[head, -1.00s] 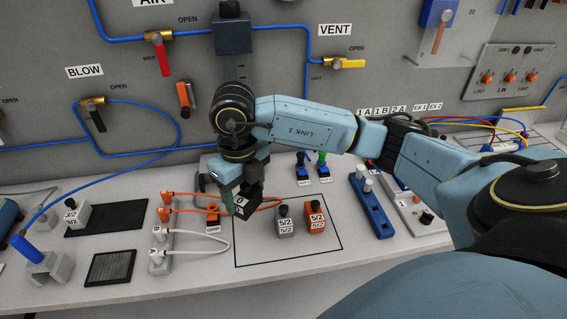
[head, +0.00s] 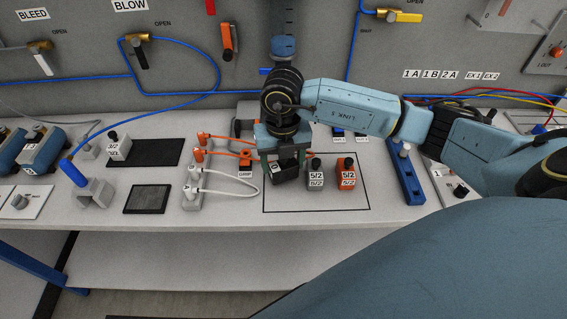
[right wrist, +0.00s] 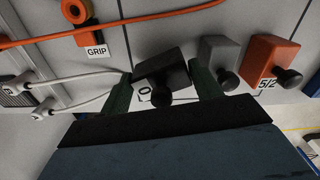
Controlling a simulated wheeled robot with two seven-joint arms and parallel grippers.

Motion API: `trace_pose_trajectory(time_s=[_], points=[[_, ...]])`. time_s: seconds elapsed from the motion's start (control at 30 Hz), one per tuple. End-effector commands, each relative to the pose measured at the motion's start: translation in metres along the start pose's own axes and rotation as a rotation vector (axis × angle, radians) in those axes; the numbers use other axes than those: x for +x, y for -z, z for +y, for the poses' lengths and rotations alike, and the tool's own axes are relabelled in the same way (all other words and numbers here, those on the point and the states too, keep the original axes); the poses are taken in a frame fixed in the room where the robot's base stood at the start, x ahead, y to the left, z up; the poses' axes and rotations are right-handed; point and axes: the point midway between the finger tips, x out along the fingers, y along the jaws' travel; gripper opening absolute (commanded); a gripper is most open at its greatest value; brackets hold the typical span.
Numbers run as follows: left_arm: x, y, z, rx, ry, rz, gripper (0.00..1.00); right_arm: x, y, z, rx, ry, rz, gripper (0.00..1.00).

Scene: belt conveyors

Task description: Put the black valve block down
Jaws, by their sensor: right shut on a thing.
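The black valve block (head: 285,174) is between the fingers of my right gripper (head: 284,160), which is shut on it. It is over the left part of the outlined rectangle on the bench, left of a grey 5/2 block (head: 315,168) and an orange 5/2 block (head: 346,174). In the right wrist view the black block (right wrist: 162,68) sits between the green fingers (right wrist: 162,88), with its dark knob toward the camera. I cannot tell whether its underside touches the bench. My left gripper is not in view.
An orange GRIP fitting (head: 245,160) and a white-hosed manifold (head: 192,188) stand left of the outline. A blue strip (head: 408,176) is to the right. The front part of the outlined area (head: 315,198) is clear.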

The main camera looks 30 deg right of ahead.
Motion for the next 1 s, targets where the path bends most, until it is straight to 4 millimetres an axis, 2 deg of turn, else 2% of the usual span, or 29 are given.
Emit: trace_pose_trajectory(time_s=[0.1,0.47,0.5,0.57,0.87,1.0], points=[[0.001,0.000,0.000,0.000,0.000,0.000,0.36,0.016,0.001,0.000,0.001,0.000,0.002,0.36],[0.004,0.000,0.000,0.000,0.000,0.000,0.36,0.021,0.000,0.000,0.000,0.000,-0.001,0.36],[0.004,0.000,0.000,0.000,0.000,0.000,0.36,0.021,0.000,0.000,0.000,0.000,0.000,0.66],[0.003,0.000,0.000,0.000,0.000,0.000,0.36,0.020,0.000,0.000,0.000,0.000,0.000,0.73],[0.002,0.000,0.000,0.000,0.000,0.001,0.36,0.019,0.000,0.000,0.000,0.000,0.000,0.73],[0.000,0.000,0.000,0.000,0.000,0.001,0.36,0.006,-0.001,0.000,0.000,-0.002,-0.003,0.73]])
